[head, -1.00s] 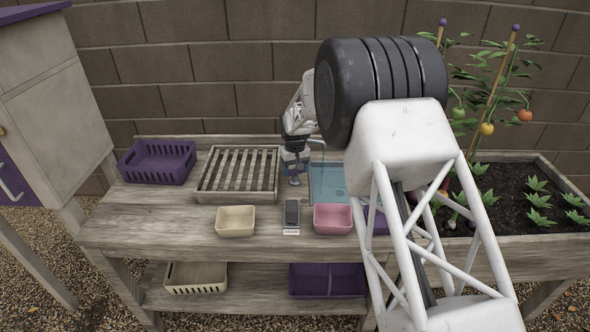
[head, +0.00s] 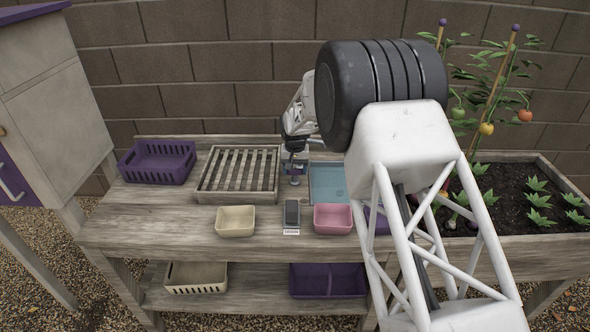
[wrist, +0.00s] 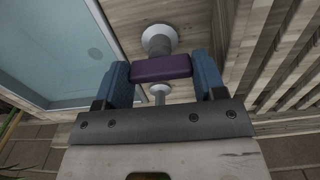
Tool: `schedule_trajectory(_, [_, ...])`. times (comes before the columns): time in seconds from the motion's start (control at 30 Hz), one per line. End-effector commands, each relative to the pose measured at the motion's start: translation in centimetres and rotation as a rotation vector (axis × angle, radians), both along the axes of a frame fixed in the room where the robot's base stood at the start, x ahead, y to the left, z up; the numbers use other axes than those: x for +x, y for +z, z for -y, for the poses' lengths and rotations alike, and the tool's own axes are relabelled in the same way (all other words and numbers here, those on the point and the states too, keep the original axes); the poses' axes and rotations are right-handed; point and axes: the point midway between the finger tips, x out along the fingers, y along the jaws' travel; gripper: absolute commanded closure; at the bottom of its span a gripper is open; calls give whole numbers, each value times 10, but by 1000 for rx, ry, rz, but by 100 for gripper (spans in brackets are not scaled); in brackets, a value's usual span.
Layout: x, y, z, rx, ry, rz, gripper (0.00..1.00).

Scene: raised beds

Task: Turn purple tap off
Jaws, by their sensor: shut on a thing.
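The purple tap handle (wrist: 161,68) is a short bar in the middle of the wrist view. My gripper (wrist: 160,75) is shut on it, with a blue finger at each end. A round pale tap base (wrist: 159,40) on a grey stem shows just beyond the bar. In the head view, my gripper (head: 295,150) is at the tap (head: 295,180), between the slatted rack and the basin (head: 328,184). My gripper and wrist hide most of the tap there, and I cannot make out the handle.
The slatted wooden rack (head: 203,190) is left of the tap. A cream bin (head: 235,222), a dark object (head: 292,212) with a label and a pink bin (head: 332,219) line the front of the bench. A purple basket (head: 157,163) stands at the back left.

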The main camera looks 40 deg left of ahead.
Motion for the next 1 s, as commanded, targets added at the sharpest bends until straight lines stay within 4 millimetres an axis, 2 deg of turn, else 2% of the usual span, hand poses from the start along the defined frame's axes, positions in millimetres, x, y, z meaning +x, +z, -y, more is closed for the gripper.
schedule_trajectory(0.03, [0,1,-1,2,0,1,60])
schedule_trajectory(0.07, [0,1,-1,2,0,1,33])
schedule_trajectory(0.2, [0,1,0,1,0,1,12])
schedule_trajectory(0.67, [0,6,0,1,1,1,11])
schedule_trajectory(1.0, [0,44,-1,3,1,1,11])
